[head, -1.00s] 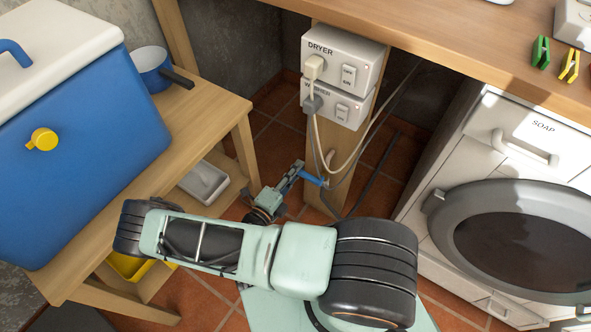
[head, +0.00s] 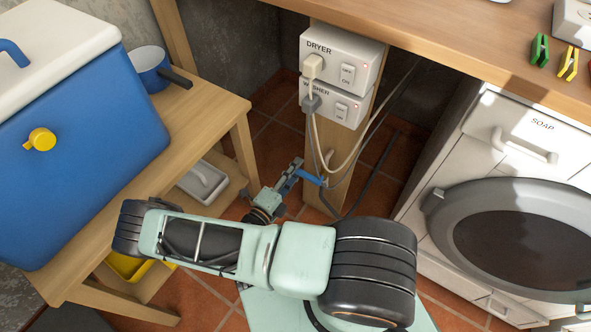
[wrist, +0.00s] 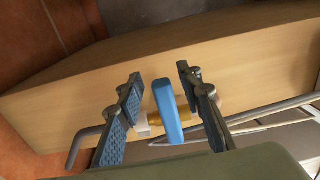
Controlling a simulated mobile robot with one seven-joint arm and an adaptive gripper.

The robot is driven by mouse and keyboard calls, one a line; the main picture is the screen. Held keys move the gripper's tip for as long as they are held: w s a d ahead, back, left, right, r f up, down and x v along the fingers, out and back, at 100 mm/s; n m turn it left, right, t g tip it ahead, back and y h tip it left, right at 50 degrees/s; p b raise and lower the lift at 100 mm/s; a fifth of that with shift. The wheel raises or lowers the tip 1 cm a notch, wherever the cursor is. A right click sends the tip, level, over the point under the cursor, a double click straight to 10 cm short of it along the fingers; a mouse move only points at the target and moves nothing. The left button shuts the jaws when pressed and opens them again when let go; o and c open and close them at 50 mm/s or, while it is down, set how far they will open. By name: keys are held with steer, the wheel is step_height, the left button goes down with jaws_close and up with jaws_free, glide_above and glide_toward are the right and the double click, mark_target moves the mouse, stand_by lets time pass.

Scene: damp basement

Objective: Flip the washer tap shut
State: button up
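The washer tap shows as a blue lever (head: 309,178) low on the wooden post under the counter. In the wrist view the blue lever (wrist: 168,112) stands on a brass-coloured body (wrist: 184,116) against the post. My gripper (wrist: 160,80) is open, with one finger on each side of the lever. A gap shows between the lever and each finger, so it does not look gripped. In the head view my gripper (head: 289,178) is small, just left of the lever, and partly hidden by its own links.
Dryer (head: 342,62) and washer (head: 333,104) switch boxes with plugs and cords hang above the tap. A grey pipe (wrist: 85,140) runs near my fingers. A wooden stand (head: 215,118) with a blue cooler (head: 80,140) is left; a washing machine (head: 505,165) is right.

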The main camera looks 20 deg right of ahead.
steer(key=v, duration=0.7)
steer(key=shift+a, duration=0.2)
steer(key=shift+s, duration=0.15)
